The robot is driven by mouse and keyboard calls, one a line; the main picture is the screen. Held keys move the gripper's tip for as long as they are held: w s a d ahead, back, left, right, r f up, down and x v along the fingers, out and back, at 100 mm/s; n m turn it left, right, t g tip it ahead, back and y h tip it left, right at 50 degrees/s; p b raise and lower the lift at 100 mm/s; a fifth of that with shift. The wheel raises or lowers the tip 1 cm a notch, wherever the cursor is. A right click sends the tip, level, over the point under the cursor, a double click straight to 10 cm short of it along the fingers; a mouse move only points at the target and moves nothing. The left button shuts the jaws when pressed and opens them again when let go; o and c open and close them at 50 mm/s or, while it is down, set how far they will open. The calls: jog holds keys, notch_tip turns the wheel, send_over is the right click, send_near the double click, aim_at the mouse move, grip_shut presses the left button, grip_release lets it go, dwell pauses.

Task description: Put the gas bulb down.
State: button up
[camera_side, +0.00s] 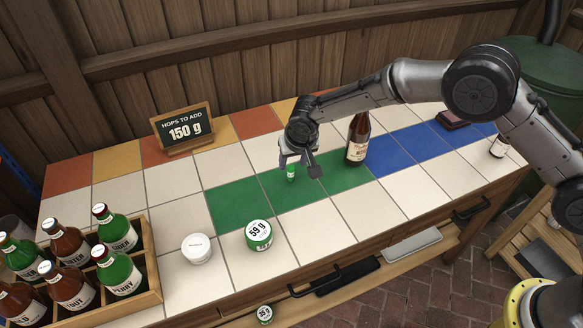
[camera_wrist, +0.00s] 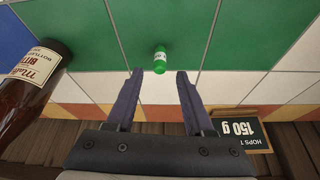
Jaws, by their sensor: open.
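The gas bulb, a small green cylinder with a white band (camera_side: 291,173), is on a green tile of the tiled counter. It also shows in the wrist view (camera_wrist: 160,60), just beyond my fingertips. My gripper (camera_side: 297,160) is just above and beside the bulb in the side view. In the wrist view its two fingers (camera_wrist: 159,73) are spread apart with nothing gripped between them. A visible gap lies between each finger and the bulb. I cannot tell from the side view exactly how far the fingertips are from the counter.
A brown bottle (camera_side: 357,138) stands right of my gripper. A 59 g green tin (camera_side: 259,235) and a white jar (camera_side: 196,248) stand in front left. A bottle crate (camera_side: 146,262) is at the left. A 150 g sign (camera_side: 184,130) stands behind.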

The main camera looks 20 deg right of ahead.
jog(key=v, duration=0.5)
jog(key=shift+s+r, duration=0.1)
jog(key=shift+r, duration=0.2)
jog(key=s+d+r, duration=0.6)
jog(key=d+r, duration=0.2)
jog(key=r, duration=0.1)
jog(key=s+d+r, duration=0.6)
jog(key=d+r, duration=0.3)
jog(key=s+d, duration=0.4)
jog(key=s, duration=0.8)
jog(key=s+d+n+t, duration=0.1)
jog(key=s+d, duration=0.3)
jog(key=s, duration=0.9)
jog(key=shift+d+n+y, duration=0.3)
